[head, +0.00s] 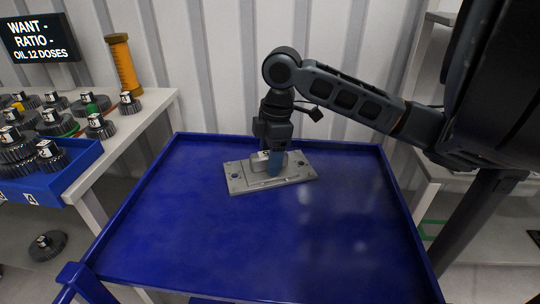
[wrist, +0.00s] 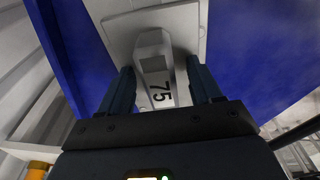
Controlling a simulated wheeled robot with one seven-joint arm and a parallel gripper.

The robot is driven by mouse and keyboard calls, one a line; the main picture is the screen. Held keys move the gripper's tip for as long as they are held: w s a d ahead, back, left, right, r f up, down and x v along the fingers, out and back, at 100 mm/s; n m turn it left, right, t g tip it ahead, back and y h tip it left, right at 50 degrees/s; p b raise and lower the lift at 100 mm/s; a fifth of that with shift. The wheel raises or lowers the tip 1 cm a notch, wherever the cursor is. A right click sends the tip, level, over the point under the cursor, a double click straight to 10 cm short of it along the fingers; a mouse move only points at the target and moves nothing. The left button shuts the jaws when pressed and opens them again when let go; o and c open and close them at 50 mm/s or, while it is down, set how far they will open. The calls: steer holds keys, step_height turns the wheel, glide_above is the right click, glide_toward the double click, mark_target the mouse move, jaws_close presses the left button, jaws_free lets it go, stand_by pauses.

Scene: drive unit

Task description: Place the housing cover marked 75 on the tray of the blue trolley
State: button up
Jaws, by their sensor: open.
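The housing cover marked 75 (head: 300,175) is a grey plate with a raised block. It lies flat on the tray of the blue trolley (head: 250,245), toward the back. In the wrist view the block of the housing cover (wrist: 154,62) shows the black number 75. My gripper (head: 270,160) is lowered over the cover. In the wrist view my gripper (wrist: 163,85) is open, with one finger on each side of the block. A gap shows beside the right finger; I cannot tell whether the left finger touches. Part of the cover is hidden behind my gripper in the head view.
A white table (head: 128,130) at left holds several dark gears, a blue bin (head: 60,180) and a yellow cylinder (head: 124,65). A sign (head: 40,38) stands behind. The trolley has raised rims. The front of its tray is clear. A corrugated wall is behind.

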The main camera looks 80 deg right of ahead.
steer(key=shift+r, duration=0.1)
step_height(320, 180, up, 12)
steer(key=s+p, duration=0.1)
steer(key=shift+s+d, duration=0.2)
steer(key=shift+d, duration=0.1)
steer(key=shift+r+p, duration=0.1)
steer(key=shift+p, duration=0.2)
